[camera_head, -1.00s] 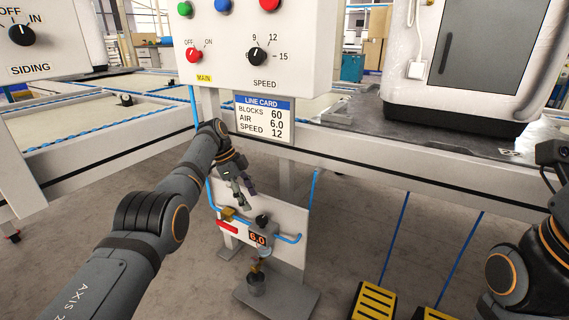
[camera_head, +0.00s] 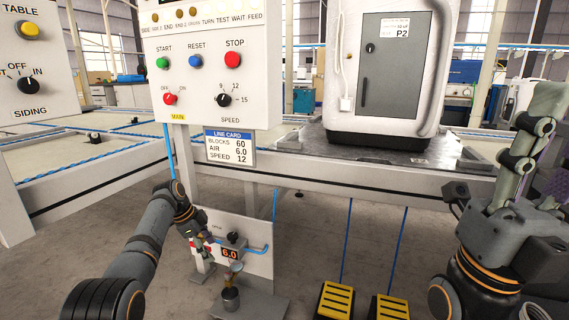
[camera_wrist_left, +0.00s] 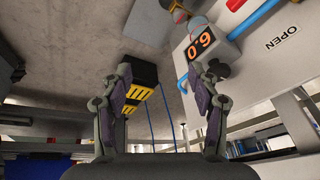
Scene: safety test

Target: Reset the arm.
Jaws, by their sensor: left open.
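My left gripper (camera_head: 204,238) is low at the left of centre, close in front of the small white air board (camera_head: 256,262). In the left wrist view it (camera_wrist_left: 163,88) is open, with nothing between its fingers. The board's display (camera_head: 230,253) reads 6.0 and also shows in the left wrist view (camera_wrist_left: 200,43), upside down. My right gripper (camera_head: 525,160) is raised at the right edge, partly cut off, fingers upward. The control panel (camera_head: 205,45) carries a green START button (camera_head: 162,63), a blue RESET button (camera_head: 195,61) and a red STOP button (camera_head: 232,60).
A line card (camera_head: 230,147) hangs below the panel. Yellow pedals (camera_head: 337,300) stand on the floor. A white cabinet (camera_head: 385,75) stands on the bench behind the grey rail. The SIDING box (camera_head: 28,60) is at the left. Bare floor lies between the board and pedals.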

